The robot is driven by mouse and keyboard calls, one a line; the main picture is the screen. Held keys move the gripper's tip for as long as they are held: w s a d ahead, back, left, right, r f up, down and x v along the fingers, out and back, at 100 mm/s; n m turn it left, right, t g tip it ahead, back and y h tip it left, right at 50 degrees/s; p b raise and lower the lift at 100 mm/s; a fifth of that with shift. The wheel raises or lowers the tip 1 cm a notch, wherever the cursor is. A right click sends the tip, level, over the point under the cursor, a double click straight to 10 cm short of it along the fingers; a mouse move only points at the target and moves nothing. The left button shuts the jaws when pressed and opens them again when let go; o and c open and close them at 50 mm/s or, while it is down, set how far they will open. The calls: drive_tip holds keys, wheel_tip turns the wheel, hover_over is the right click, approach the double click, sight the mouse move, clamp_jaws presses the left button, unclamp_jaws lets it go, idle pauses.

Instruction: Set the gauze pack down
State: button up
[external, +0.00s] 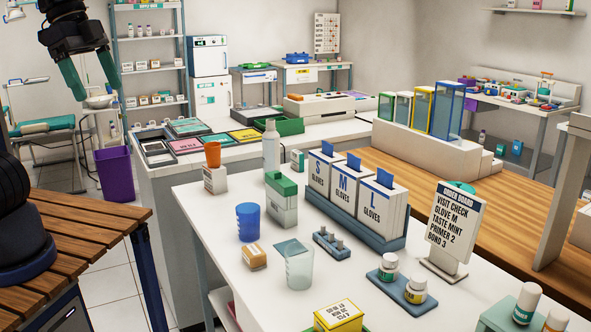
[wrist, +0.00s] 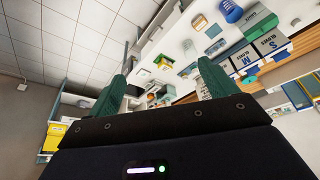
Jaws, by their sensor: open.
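My gripper (external: 99,92) hangs high at the upper left in the external view, with its green fingers apart and nothing between them. In the wrist view my gripper (wrist: 164,72) is also open and empty. No object is clearly marked as the gauze pack. Small candidates on the white counter are a tan-and-white box (external: 252,257), a flat teal square (external: 291,246) partly behind a clear cup (external: 299,269), and a yellow box (external: 338,317) with printing at the front. My gripper is well away from all of these.
The white counter (external: 222,213) also holds a blue cup (external: 248,222), glove boxes (external: 356,197), a green-topped box (external: 281,200), small bottles on a blue tray (external: 401,297) and an order board (external: 454,228). A slatted wooden table (external: 80,232) stands at left. Some bare counter shows around the cups.

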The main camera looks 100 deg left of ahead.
drive_tip(key=s+d+f+m, duration=0.1)
drive_tip(key=s+d+f, duration=0.3)
drive_tip(key=s, duration=0.5)
drive_tip(key=shift+s+d+f+t, duration=0.15)
drive_tip(key=shift+d+f+t, duration=0.15)
drive_tip(key=shift+f, duration=0.65)
